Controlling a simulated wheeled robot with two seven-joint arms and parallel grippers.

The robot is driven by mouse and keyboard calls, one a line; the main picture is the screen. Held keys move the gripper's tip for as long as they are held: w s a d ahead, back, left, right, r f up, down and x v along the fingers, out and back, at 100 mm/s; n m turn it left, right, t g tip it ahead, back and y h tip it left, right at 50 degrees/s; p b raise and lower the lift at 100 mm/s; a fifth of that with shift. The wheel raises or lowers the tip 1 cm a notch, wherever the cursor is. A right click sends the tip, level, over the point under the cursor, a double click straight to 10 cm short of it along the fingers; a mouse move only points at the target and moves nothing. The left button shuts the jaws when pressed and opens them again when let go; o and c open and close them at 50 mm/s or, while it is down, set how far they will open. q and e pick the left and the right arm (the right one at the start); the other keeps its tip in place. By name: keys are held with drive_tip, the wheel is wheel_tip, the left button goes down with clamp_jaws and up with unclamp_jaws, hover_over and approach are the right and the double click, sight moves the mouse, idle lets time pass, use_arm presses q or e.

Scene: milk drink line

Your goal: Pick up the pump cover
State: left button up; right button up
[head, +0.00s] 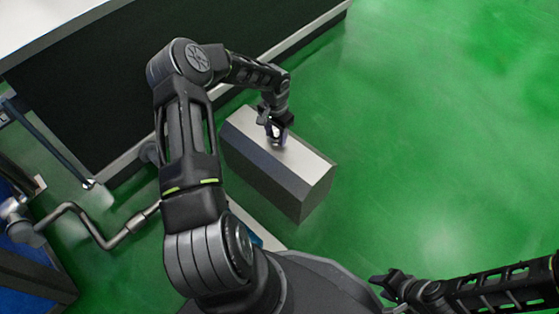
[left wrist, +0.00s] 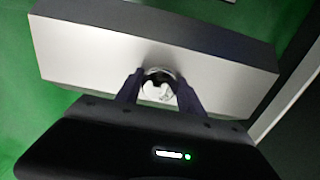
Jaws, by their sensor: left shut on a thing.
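The pump cover (head: 292,192) is a long box-shaped housing with a light silver top and dark grey sides. It lies on the green floor beside the dark wall in the head view. It also shows in the left wrist view (left wrist: 90,50). My left gripper (head: 276,143) is over the middle of its top, shut on a small round pale part there (left wrist: 157,88). The fingers stand on both sides of this part in the left wrist view. My right gripper (head: 379,280) is at the lower right of the head view, away from the cover, its fingers apart.
A dark wall with a pale ledge (head: 311,35) runs along the back left, close to the cover. A bent metal pipe (head: 85,222) and a blue-sided structure (head: 35,262) stand at the left. The green floor (head: 440,130) at the right is clear.

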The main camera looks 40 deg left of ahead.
use_arm(q)
drive_tip(key=shift+r, duration=0.1)
clamp_jaws()
wheel_tip(320, 180, up, 10)
drive_tip(key=p, duration=0.3)
drive_tip(key=shift+p, duration=0.3)
idle(0.7)
